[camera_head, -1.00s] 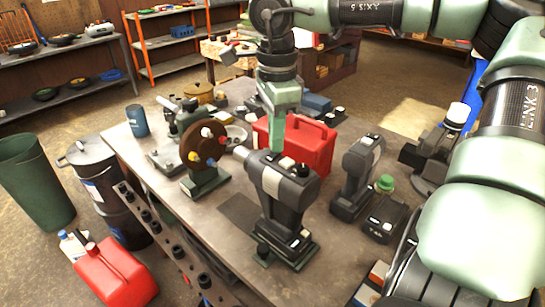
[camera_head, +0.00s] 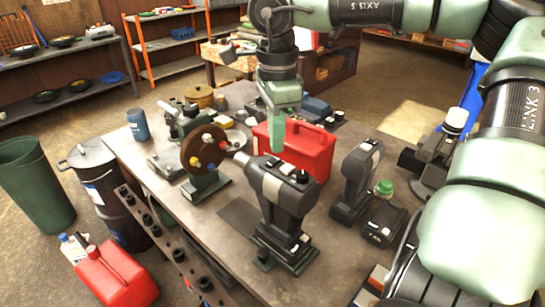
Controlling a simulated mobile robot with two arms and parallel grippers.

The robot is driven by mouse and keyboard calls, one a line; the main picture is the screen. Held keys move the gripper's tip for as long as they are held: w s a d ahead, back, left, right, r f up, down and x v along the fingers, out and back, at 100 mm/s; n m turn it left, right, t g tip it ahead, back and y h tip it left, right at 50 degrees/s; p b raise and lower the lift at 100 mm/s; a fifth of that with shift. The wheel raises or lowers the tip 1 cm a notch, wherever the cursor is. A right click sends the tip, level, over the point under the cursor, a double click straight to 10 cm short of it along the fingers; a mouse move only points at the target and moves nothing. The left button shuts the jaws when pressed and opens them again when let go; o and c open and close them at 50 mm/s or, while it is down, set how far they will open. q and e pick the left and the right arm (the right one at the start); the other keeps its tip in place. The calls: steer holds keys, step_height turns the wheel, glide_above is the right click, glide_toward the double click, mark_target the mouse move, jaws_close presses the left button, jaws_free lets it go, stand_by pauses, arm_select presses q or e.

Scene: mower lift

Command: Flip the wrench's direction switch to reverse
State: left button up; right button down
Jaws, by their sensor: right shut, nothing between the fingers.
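The wrench (camera_head: 277,187) is a dark grey and black cordless tool. It stands upright on a dark base on the workbench, its nose pointing to the left and back. A light patch and a black knob show on its top right end. I cannot make out which part is the direction switch or how it is set. My right gripper (camera_head: 278,148) hangs pointing down, shut and empty, its green fingertips just above or behind the top of the wrench. I cannot tell whether they touch it. My left gripper is not in view.
A red can (camera_head: 312,150) stands close behind the wrench. A brown disc on a green stand (camera_head: 205,150) is to its left. A second dark tool (camera_head: 358,180) and a battery with a green knob (camera_head: 384,222) are to its right. The workbench (camera_head: 190,215) is crowded.

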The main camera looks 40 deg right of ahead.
mark_target(276, 158)
steer(key=shift+r+p, duration=1.5)
steer(key=shift+r, duration=0.85)
